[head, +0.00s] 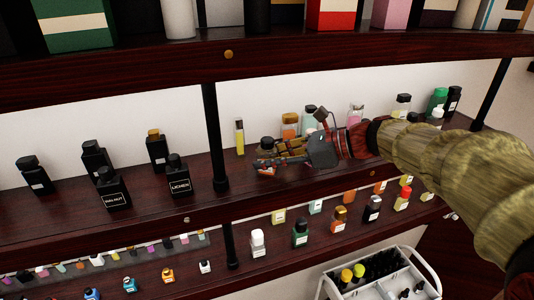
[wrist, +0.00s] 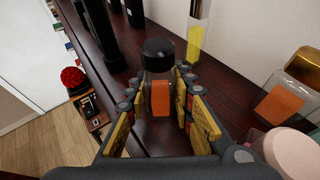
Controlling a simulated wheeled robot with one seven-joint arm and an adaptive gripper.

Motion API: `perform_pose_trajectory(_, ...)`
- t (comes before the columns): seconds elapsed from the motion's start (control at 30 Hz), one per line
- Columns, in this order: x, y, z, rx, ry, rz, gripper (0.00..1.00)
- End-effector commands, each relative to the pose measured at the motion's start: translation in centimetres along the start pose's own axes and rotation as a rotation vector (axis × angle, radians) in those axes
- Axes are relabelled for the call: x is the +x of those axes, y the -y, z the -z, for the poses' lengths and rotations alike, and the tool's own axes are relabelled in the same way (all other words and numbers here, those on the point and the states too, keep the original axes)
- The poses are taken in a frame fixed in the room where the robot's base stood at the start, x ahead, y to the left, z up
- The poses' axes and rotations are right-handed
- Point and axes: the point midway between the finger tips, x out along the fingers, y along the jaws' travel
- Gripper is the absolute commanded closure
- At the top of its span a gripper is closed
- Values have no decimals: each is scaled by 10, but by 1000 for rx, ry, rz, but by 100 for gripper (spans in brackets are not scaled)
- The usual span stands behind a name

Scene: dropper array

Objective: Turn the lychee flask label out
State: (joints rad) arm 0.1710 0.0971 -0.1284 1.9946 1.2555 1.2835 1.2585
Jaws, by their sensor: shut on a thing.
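A small clear flask with a round black cap (wrist: 157,54) stands between the padded fingers of my gripper (wrist: 160,105) in the wrist view. An orange patch (wrist: 160,98) on it faces the wrist camera; no name is readable. In the head view its dark cap (head: 267,143) shows above my gripper (head: 272,162), which is shut around the flask on the middle shelf. The fingers hide most of its body there. I cannot read whether it is the lychee flask, nor clearly see which way its label faces.
A slim yellow bottle (head: 239,138) and an orange bottle with an amber cap (head: 290,126) stand close by. A black post (head: 214,137) rises to the left. Black flasks, one marked LICHEN (head: 179,176), stand beyond it. The shelf's front edge is near.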

Motion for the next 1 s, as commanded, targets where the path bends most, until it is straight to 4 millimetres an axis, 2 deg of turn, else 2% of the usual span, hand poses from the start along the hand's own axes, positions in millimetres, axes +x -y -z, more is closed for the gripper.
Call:
perform_pose_trajectory(0.97, 1, 1, 1, -2, 1, 2, 100)
perform_pose_trajectory(1.0, 1, 1, 1, -2, 1, 2, 74)
